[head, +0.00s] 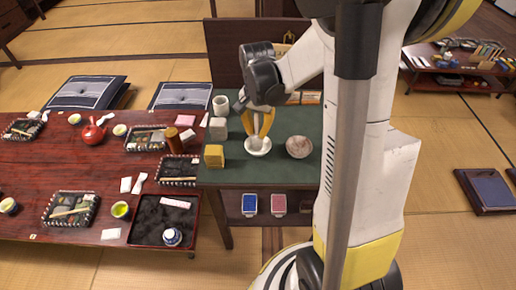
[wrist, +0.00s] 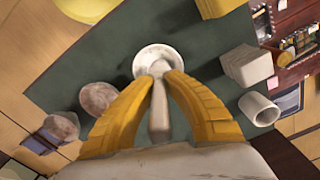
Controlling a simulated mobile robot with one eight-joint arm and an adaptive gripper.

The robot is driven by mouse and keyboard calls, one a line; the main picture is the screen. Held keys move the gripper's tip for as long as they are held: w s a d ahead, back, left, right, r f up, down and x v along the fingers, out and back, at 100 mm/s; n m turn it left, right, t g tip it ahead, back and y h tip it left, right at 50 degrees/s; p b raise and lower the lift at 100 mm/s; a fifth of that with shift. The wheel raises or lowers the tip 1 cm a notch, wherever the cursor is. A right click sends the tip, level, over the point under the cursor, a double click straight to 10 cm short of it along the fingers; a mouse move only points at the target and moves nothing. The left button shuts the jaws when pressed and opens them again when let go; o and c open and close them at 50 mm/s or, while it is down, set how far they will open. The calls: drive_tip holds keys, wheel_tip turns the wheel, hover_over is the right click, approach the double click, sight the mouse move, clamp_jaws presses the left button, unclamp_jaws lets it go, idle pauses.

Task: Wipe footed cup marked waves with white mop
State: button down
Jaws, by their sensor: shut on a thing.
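My gripper (wrist: 158,82) is shut on a slim whitish handle (wrist: 158,112), which looks like the white mop. In the head view my gripper (head: 257,128) is over the green table, pointing down. Directly below it is a small round white vessel (head: 258,150), also in the wrist view (wrist: 139,65). The lower end of the held piece overlaps the middle of this vessel; I cannot tell whether it touches. No wave mark shows on it, so I cannot tell if it is the footed cup. A blue-and-white cup (head: 172,237) stands on the dark tray.
On the green table (head: 265,175), a mottled bowl (head: 299,147) stands to the right. The red-brown table (head: 30,180) at left is crowded. The green table's front is clear.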

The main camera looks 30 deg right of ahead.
drive_tip(key=n, duration=0.5)
drive_tip(key=shift+s+a+n, duration=0.1)
drive_tip(key=shift+s+n, duration=0.05)
drive_tip(key=shift+n, duration=0.15)
drive_tip(key=n, duration=0.5)
drive_tip(key=shift+s+n, duration=0.2)
drive_tip(key=shift+n, duration=0.1)
drive_tip(key=m, duration=0.7)
drive_tip(key=shift+d, duration=0.2)
drive_tip(key=m, duration=0.7)
drive_tip(key=shift+w+d, duration=0.1)
drive_tip(key=shift+d, duration=0.1)
